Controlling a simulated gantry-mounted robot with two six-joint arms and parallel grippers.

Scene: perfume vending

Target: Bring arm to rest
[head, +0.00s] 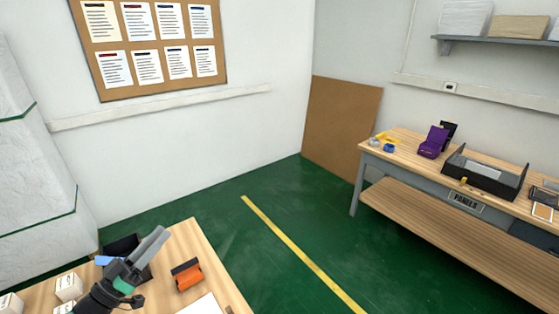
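My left gripper (158,238) shows at the lower left, above a wooden table (205,245). Its grey fingers point up and to the right, over or near a dark box (122,245). The fingers overlap in this view, so I cannot tell whether they are open or shut. I see no object clearly held between them. My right gripper is not in view.
An orange and black item (187,275), a white sheet (203,306) and small white boxes (68,287) lie on the near table. A workbench (405,147) with a purple case (432,142) and a black tray (485,178) stands at the right. Green floor between is clear.

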